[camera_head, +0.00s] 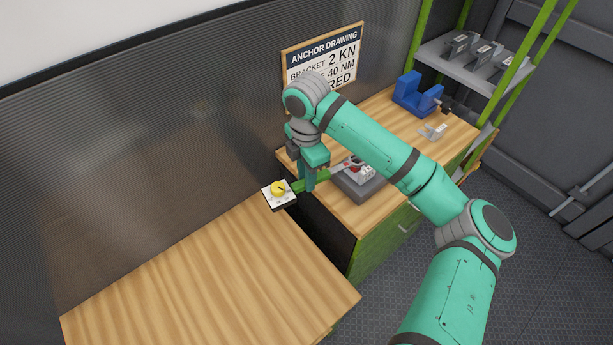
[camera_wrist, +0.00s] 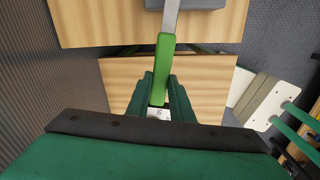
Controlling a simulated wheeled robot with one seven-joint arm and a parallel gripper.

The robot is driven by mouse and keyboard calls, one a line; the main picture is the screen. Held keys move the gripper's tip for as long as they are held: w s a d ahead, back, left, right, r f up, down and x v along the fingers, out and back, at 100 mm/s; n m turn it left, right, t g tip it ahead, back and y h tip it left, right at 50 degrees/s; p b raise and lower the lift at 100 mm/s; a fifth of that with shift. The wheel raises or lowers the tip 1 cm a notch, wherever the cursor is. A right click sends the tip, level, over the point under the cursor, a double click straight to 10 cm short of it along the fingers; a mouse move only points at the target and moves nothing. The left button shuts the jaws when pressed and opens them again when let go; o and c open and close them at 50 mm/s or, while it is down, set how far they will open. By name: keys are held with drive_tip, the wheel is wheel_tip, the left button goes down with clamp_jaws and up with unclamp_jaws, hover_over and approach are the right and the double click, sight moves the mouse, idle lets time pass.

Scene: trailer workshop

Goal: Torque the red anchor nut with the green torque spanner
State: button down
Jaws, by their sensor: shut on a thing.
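My gripper (camera_head: 309,180) is over the left end of the far bench, and its fingers are closed around the handle of the green torque spanner (camera_head: 321,177). In the wrist view my gripper (camera_wrist: 161,92) shows both fingers on either side of the green spanner handle (camera_wrist: 164,62). The spanner's metal shaft runs from the handle toward a grey block (camera_head: 360,187) on the bench. The spanner's head sits by a small fitting with red on it (camera_head: 366,172) on top of that block. My arm partly covers this spot, and I cannot tell whether the head is seated on the red nut.
A white plate with a yellow knob (camera_head: 278,188) sits at the near bench's corner. The near bench top (camera_head: 210,280) is bare. A blue cradle (camera_head: 417,95) and a small grey bracket (camera_head: 433,131) are farther along the bench. A green-framed shelf (camera_head: 470,65) stands behind. A sign (camera_head: 322,65) hangs on the wall.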

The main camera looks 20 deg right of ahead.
drive_tip(key=shift+f, duration=1.1)
drive_tip(key=shift+w, duration=0.1)
drive_tip(key=w+m, duration=0.6)
drive_tip(key=w, duration=0.2)
drive_tip(key=shift+w+d, duration=0.15)
drive_tip(key=shift+d, duration=0.3)
idle(0.4)
drive_tip(key=shift+r, duration=0.1)
wheel_tip(320, 180, up, 2)
drive_tip(key=shift+a+r, duration=0.1)
idle(0.7)
